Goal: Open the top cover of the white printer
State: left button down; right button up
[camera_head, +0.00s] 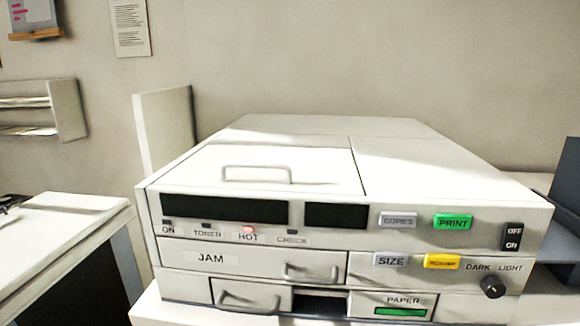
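The white printer (450,178) stands in the middle of the head view, its front panel facing me. Its top cover (310,165) is the left part of the top face and lies flat, closed. A grey bar handle (256,168) sits on the cover. The front has dark displays, a green PRINT button (453,222), a yellow button, a dark knob and an OFF/ON switch (511,236). The JAM drawer (245,262) and the small drawer below it look shut. Neither of my grippers is in view.
The printer rests on a white table (160,310). A white panel (166,128) stands upright behind its left side. Another table (55,225) is at the left, with a gap between. A dark object (568,180) is at the right edge. The space above the cover is clear.

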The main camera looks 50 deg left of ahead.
aim_at(311, 170)
jog(key=j+u, duration=0.1)
jog(key=u, duration=0.35)
jog(key=k+j+u, duration=0.1)
jog(key=u, duration=0.35)
jog(key=j+u, duration=0.15)
jog(key=u, duration=0.35)
jog(key=k+j, duration=0.05)
